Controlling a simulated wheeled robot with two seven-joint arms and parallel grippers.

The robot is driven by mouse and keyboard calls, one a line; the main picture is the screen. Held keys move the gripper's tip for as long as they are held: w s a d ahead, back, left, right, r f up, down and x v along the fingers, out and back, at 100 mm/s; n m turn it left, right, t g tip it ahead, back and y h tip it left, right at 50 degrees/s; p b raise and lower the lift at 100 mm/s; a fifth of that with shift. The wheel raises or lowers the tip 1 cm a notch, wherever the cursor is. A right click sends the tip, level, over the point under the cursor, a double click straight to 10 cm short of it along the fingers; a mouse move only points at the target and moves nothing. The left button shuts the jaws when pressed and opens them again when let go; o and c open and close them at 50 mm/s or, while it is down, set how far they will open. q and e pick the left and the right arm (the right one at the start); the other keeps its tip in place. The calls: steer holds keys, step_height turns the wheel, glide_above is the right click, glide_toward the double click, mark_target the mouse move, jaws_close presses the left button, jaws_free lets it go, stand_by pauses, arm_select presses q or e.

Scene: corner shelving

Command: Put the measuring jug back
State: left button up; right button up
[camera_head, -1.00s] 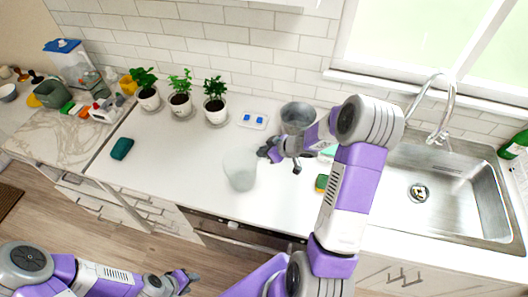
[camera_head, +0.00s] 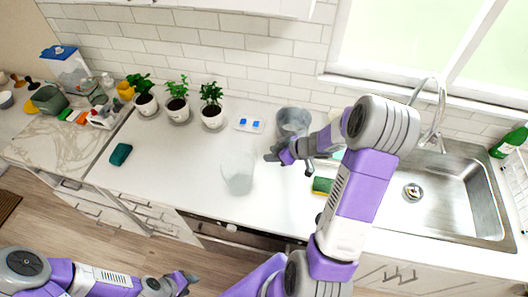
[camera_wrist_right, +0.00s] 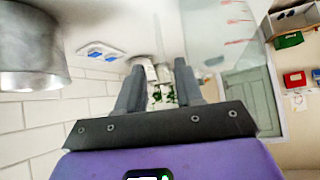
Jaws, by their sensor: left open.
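The measuring jug (camera_head: 238,174) is clear and stands upright on the white counter near its front edge. Its see-through wall with red marks shows at the top right of the right wrist view (camera_wrist_right: 222,32). My right gripper (camera_head: 272,155) is just right of the jug, with a small gap between them. In the right wrist view its two fingers (camera_wrist_right: 160,75) are apart with nothing held between them. My left gripper (camera_head: 188,281) is open and empty, low in front of the counter.
A grey metal pot (camera_head: 293,120) stands behind my right gripper. A blue-and-white tray (camera_head: 249,124), potted plants (camera_head: 212,108) and a sponge (camera_head: 322,186) are nearby. The sink (camera_head: 440,190) is at the right.

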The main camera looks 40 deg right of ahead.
steer(key=p+v, duration=0.1)
steer(key=v, duration=0.4)
stand_by(0.5)
